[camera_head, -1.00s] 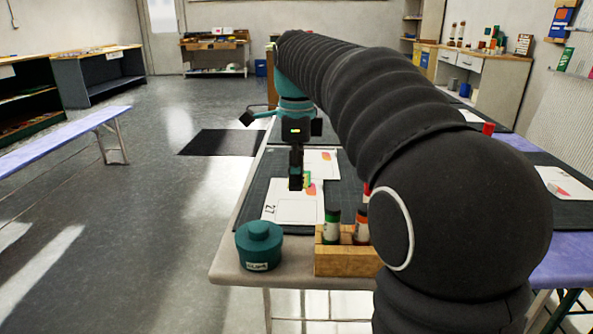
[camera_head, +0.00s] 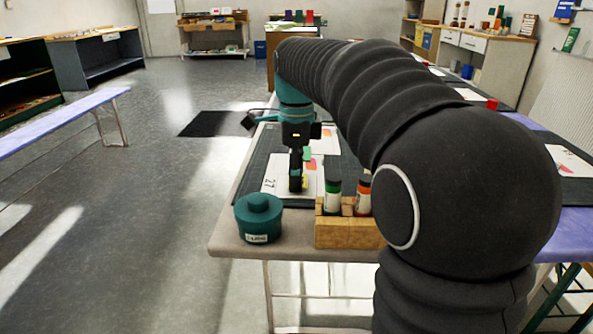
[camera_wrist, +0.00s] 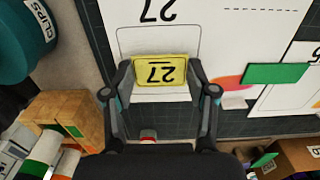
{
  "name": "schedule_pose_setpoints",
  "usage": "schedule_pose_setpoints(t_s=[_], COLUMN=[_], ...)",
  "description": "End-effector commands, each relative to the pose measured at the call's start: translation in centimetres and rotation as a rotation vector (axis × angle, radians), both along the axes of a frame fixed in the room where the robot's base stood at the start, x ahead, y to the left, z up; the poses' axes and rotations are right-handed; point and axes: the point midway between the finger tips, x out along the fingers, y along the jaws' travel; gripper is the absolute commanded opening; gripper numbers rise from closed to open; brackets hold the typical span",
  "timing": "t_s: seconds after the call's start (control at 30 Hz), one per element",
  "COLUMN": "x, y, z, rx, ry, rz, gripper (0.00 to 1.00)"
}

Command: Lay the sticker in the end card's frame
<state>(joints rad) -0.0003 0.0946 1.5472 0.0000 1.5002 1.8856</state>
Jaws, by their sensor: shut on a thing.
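My gripper (camera_wrist: 160,92) is shut on a yellow sticker (camera_wrist: 160,72) marked 27, held by its two short ends. The white end card (camera_wrist: 215,35), also marked 27, lies below it. The card's thin outlined frame (camera_wrist: 160,38) shows behind the sticker. The sticker covers the frame's lower part in the wrist view; whether it touches the card I cannot tell. In the head view my gripper (camera_head: 296,188) points down over the card (camera_head: 276,176), hiding most of the frame.
A green strip (camera_wrist: 275,73) and pink and orange shapes lie right of the frame. A teal clips jar (camera_head: 258,220) and a wooden block (camera_head: 347,234) holding glue bottles stand at the table's near edge. The dark mat (camera_wrist: 100,50) lies under the card.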

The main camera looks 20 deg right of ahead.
Motion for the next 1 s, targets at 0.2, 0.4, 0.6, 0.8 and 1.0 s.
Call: schedule_pose_setpoints(t_s=[0.2, 0.4, 0.6, 0.8, 1.0], x=[-0.01, -0.01, 0.03, 0.06, 0.07], y=[0.0, 0.01, 0.17, 0.23, 0.22], z=[-0.03, 0.0, 0.06, -0.04, -0.04], rx=[0.0, 0.0, 0.0, 0.0, 0.0], ry=[0.0, 0.0, 0.001, 0.001, 0.0], rz=[0.0, 0.0, 0.0, 0.0, 0.0], gripper=[0.46, 0.46, 0.46, 0.46, 0.86])
